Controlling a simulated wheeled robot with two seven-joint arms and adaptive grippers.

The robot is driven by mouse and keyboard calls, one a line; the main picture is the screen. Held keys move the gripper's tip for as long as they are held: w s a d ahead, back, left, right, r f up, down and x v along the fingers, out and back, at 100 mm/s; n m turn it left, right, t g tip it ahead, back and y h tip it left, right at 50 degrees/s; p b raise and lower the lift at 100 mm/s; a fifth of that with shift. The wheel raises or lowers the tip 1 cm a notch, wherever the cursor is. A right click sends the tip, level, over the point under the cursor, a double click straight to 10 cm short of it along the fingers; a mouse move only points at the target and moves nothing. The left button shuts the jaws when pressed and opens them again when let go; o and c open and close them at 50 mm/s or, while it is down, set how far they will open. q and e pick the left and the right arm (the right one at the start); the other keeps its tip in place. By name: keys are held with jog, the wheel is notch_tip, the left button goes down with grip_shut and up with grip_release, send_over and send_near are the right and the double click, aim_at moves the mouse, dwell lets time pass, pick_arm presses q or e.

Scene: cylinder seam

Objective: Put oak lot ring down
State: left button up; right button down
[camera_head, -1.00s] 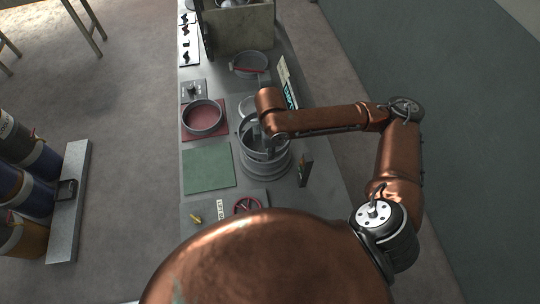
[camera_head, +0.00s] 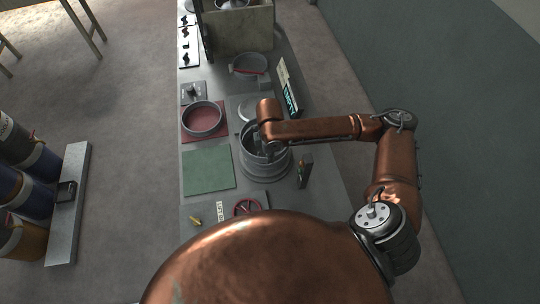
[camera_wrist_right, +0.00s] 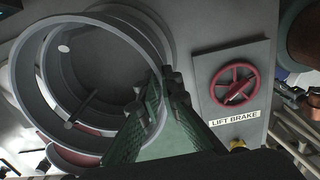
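A grey metal ring (camera_head: 246,150), which I take for the oak lot ring, is at the grey cylinder (camera_head: 266,173) in the head view. My right gripper (camera_head: 264,147) reaches down at its inner side, partly hidden by my wrist. In the right wrist view the ring (camera_wrist_right: 28,85) shows as a large round wall, with a second rim behind it. The fingertips of my right gripper (camera_wrist_right: 156,94) straddle the near wall and look closed on it. Whether the ring rests fully on the cylinder is hard to tell. My left gripper is not in view.
Another ring (camera_head: 203,117) lies on a red mat (camera_head: 188,134). The green mat (camera_head: 208,171) is bare. A pan-like ring (camera_head: 248,66) stands farther back. A red handwheel (camera_head: 247,208) is at the front, labelled LIFT BRAKE (camera_wrist_right: 235,118). A small upright panel (camera_head: 305,171) stands right of the cylinder.

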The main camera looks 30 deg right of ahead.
jog(key=shift+f, duration=0.4)
jog(key=c, duration=2.1)
grip_release()
jog(key=shift+r, duration=0.3)
notch_tip(320, 180, up, 13)
jog(key=shift+s+a+f, duration=0.1)
jog(key=shift+s+f, duration=0.05)
jog(key=shift+f, duration=0.05)
